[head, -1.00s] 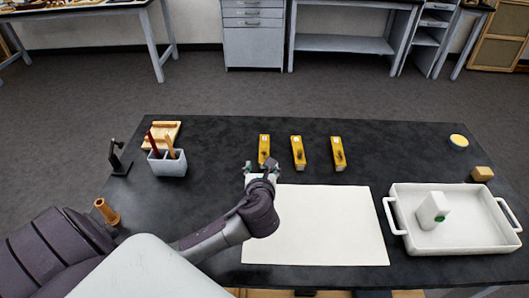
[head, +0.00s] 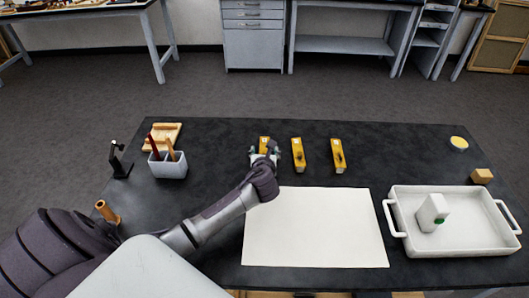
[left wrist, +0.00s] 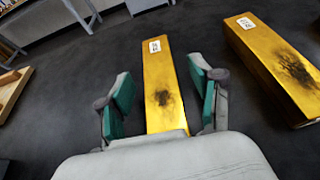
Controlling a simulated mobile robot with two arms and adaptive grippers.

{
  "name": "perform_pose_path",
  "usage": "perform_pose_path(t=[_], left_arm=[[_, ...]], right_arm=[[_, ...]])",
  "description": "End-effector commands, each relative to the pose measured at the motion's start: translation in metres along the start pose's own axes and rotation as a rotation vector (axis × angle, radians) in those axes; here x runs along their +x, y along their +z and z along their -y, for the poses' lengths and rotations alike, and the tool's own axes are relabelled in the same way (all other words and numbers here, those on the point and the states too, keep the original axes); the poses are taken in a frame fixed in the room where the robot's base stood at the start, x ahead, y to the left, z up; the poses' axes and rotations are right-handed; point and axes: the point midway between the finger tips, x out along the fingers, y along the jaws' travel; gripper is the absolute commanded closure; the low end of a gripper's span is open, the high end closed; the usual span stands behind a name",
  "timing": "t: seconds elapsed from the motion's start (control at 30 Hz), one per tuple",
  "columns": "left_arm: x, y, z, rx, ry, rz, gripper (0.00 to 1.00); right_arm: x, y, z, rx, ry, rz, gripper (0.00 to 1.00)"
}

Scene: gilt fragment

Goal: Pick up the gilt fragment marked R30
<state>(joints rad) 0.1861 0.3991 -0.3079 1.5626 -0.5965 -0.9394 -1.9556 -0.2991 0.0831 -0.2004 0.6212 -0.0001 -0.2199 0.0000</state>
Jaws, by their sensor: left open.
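Three gilt fragments lie in a row on the dark table: a left one (head: 264,141), a middle one (head: 298,153) and a right one (head: 338,155). Each is a gold bar with a dark mark and a small white label; I cannot read the labels surely. My left gripper (head: 265,154) is open at the left fragment and hides part of it. In the left wrist view, that fragment (left wrist: 163,75) lies between the open green-padded fingers (left wrist: 165,92), with gaps on both sides. The middle fragment (left wrist: 277,68) shows to the right. My right gripper is not in view.
A white sheet (head: 315,228) lies in front of the fragments. A grey holder (head: 168,166) stands at the left. The table between the right fragment and the tray's far side is clear.

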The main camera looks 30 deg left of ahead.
Motion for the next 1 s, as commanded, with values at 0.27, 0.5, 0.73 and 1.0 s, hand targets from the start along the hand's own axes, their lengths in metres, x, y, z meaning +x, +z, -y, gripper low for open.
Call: perform_pose_path(t=[0.27, 0.5, 0.73, 1.0], left_arm=[[0.0034, 0.0000, 0.0003, -0.001, -0.001, 0.000, 0.35], [0.0032, 0.0000, 0.0001, 0.000, -0.001, 0.000, 0.75], [0.0032, 0.0001, 0.0000, 0.000, -0.001, 0.001, 1.00], [0.0013, 0.0057, -0.0001, -0.001, -0.001, 0.002, 1.00]], right_arm=[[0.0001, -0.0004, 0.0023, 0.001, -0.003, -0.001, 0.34], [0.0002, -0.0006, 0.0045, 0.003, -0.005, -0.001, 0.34], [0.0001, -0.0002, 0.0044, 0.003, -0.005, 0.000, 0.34], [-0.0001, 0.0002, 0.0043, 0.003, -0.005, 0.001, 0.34]])
